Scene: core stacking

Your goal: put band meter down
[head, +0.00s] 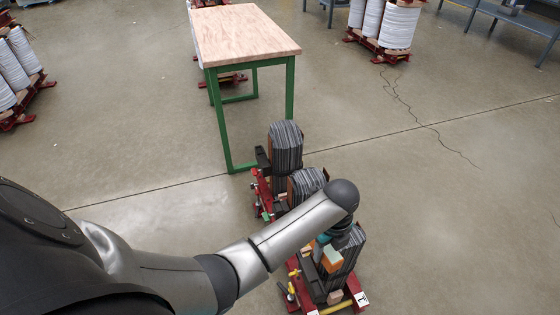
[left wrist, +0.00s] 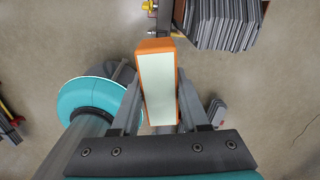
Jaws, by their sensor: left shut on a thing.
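The band meter (left wrist: 160,85) is a small box with an orange rim and a pale face. In the left wrist view it sits between the two fingers of my left gripper (left wrist: 159,110), which is shut on it. In the head view the orange end of the band meter (head: 333,259) shows below my left wrist, in front of a dark striped core stack (head: 346,252). I cannot tell whether it touches the stack. My left gripper (head: 325,250) is mostly hidden there by my arm. My right gripper is in neither view.
More dark striped stacks (head: 285,148) stand on red frames (head: 263,195) beyond my arm. A wood-topped table with green legs (head: 245,36) is farther back. White rolls on red pallets stand at the far left and far right.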

